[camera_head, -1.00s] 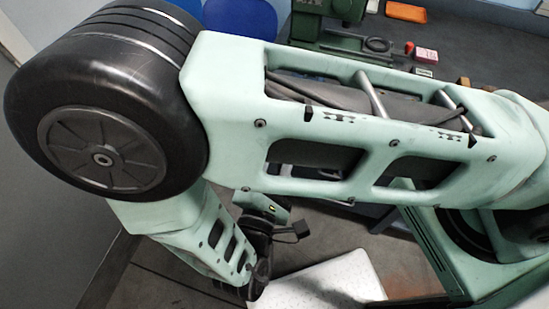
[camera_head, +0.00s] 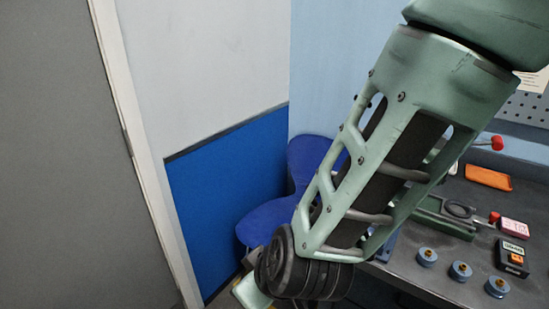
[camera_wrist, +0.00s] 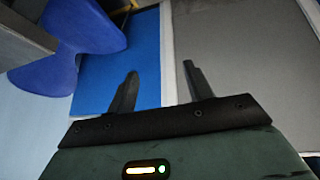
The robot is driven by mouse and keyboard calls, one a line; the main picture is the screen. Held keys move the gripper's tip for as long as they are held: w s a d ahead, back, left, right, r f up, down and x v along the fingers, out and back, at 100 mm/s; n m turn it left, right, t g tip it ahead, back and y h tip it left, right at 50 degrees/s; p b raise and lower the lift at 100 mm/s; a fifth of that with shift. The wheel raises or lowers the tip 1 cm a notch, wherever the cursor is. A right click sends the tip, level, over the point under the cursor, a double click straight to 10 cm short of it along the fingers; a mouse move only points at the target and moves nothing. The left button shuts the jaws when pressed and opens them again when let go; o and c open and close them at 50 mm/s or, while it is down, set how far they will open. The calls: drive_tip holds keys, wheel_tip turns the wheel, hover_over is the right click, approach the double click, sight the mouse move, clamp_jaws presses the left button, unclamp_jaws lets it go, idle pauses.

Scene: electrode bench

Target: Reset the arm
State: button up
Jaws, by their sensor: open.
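My gripper (camera_wrist: 160,90) shows in the wrist view with its two dark fingers spread apart and nothing between them. Beyond the fingers are the blue lower wall panel and a grey surface, so the gripper is in free space away from the bench top. In the head view my green arm crosses the right half of the picture and covers part of the bench. My gripper itself is hidden or out of frame there.
A blue chair (camera_head: 268,222) stands by the blue wall panel (camera_head: 225,190), beside my arm. The bench (camera_head: 455,205) at right holds several grey-blue discs (camera_head: 460,271), a black box (camera_head: 512,258), a pink-and-white box (camera_head: 514,228) and an orange tray (camera_head: 488,177). The left side is clear.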

drive_tip(key=s+d+r+g+h, duration=0.1)
drive_tip(key=s+d+r, duration=0.2)
drive_tip(key=d, duration=0.2)
drive_tip(key=s+d+r+m+g+h, duration=0.1)
drive_tip(key=s+d+r+g, duration=0.1)
drive_tip(key=d, duration=0.4)
drive_tip(key=s+d+r+m+g+h, duration=0.1)
drive_tip(key=s+d+r+g, duration=0.1)
drive_tip(key=s+d+r, duration=0.2)
drive_tip(key=shift+s+d+r, duration=0.25)
drive_tip(key=shift+s+d, duration=0.35)
drive_tip(key=shift+d, duration=0.65)
